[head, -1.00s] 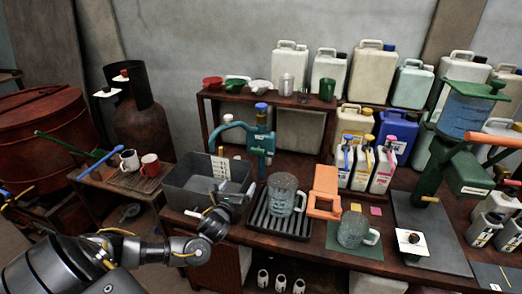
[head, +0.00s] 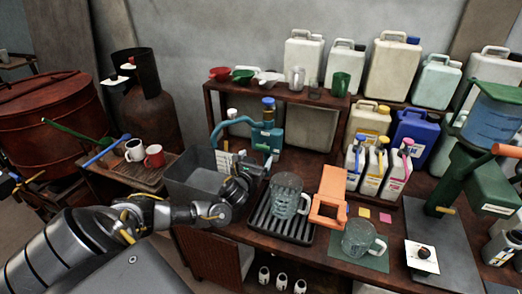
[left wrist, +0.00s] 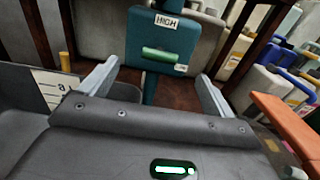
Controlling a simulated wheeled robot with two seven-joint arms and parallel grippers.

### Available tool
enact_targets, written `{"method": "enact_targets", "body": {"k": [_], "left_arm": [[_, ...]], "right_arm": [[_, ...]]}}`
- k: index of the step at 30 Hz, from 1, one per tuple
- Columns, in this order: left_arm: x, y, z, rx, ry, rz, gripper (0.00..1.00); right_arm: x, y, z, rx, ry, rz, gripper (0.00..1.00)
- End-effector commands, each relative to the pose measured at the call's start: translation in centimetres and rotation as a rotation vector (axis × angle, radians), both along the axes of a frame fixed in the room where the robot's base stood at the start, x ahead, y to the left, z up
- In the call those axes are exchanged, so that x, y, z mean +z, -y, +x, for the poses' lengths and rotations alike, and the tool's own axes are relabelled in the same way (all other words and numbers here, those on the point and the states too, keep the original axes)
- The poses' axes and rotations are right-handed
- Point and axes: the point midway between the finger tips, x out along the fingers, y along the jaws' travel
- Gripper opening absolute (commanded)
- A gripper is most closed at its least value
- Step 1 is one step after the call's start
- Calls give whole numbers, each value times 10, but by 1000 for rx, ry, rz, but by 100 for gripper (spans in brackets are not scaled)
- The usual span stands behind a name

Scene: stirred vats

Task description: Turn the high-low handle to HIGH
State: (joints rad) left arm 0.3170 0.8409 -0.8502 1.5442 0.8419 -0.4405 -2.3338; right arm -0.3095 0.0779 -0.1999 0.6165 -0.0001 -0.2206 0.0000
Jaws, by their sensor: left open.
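The high-low handle (left wrist: 160,54) is a short green bar on a teal housing (left wrist: 158,30). It lies nearly level, below a white HIGH label (left wrist: 166,20). A second small label sits at the housing's lower right, too small to read. In the head view, the teal housing (head: 267,138) stands at the back of the bench, and the handle cannot be made out. My left gripper (left wrist: 156,88) is open and empty, its two fingers pointing at the housing on either side of the handle and short of it. My right gripper is not in view.
A grey bin (head: 185,182) is left of my left gripper. A glass mug (head: 289,196) on a black drip tray (head: 262,222) and an orange stand (head: 331,186) are to its right. Several bottles and jerrycans stand farther right and behind.

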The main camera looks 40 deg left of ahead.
Motion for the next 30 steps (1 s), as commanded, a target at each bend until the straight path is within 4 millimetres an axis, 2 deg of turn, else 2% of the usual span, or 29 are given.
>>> {"method": "enact_targets", "body": {"k": [3,9,21,23,30], "left_arm": [[2,-7,21,2,3,2,89],[0,-16,45,1,1,0,89],[0,-18,52,-1,0,-1,89],[0,-18,52,-1,0,-1,84],[0,-18,52,0,-1,-1,53]], "right_arm": [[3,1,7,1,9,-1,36],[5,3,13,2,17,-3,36],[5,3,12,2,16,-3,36],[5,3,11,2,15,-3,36],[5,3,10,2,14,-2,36]]}}
